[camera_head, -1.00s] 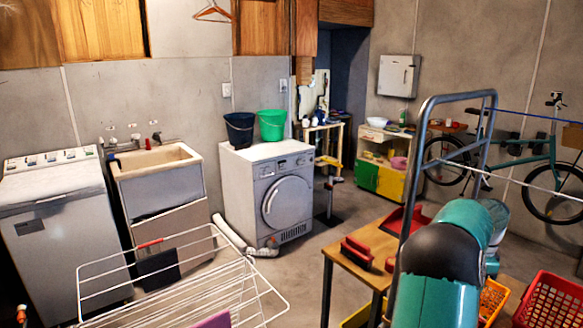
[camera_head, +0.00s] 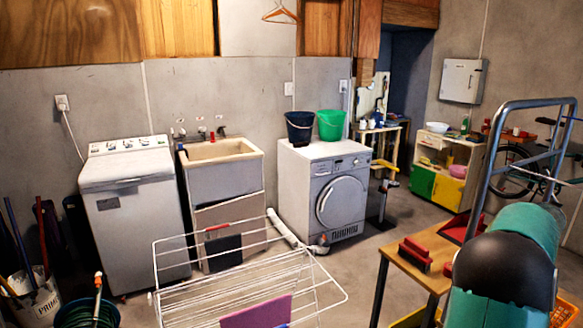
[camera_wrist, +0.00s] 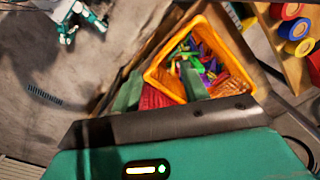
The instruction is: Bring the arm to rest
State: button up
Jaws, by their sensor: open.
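My teal and black arm (camera_head: 505,265) fills the lower right of the head view, and its gripper end is not seen there. In the wrist view my gripper (camera_wrist: 161,88) shows two green fingers spread apart with nothing held between them. Beyond the fingers is an orange basket (camera_wrist: 155,79) with many coloured pegs in it. I cannot tell how far the fingers are from the basket.
A white drying rack (camera_head: 230,280) stands in front, with a purple cloth (camera_head: 255,312) on it. A wooden table (camera_head: 408,262) with red items stands beside my arm. A washing machine (camera_head: 135,220), sink (camera_head: 222,180) and dryer (camera_head: 325,195) line the wall. Floor shows between rack and table.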

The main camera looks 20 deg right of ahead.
jog(key=w+a+r+n+t, duration=0.1)
jog(key=w+a+r+n, duration=0.2)
jog(key=a, duration=0.5)
jog(key=w+a+r+n+t, duration=0.1)
jog(key=w+a+r+n, duration=0.25)
jog(key=a, duration=0.35)
jog(key=s+a+r+n+t, duration=0.15)
jog(key=a+n, duration=0.25)
jog(key=a, duration=0.7)
jog(key=a+r+n, duration=0.3)
jog(key=a+n, duration=0.1)
jog(key=a, duration=0.7)
jog(key=s+a+f+n+t, duration=0.1)
jog(key=s+a+n, duration=0.3)
jog(key=a, duration=0.4)
jog(key=s+a+f+n, duration=0.2)
jog(key=s+a+n, duration=0.3)
jog(key=a, duration=0.3)
jog(key=shift+s+f+t, duration=0.2)
jog(key=shift+s+t, duration=0.05)
jog(key=shift+t, duration=0.1)
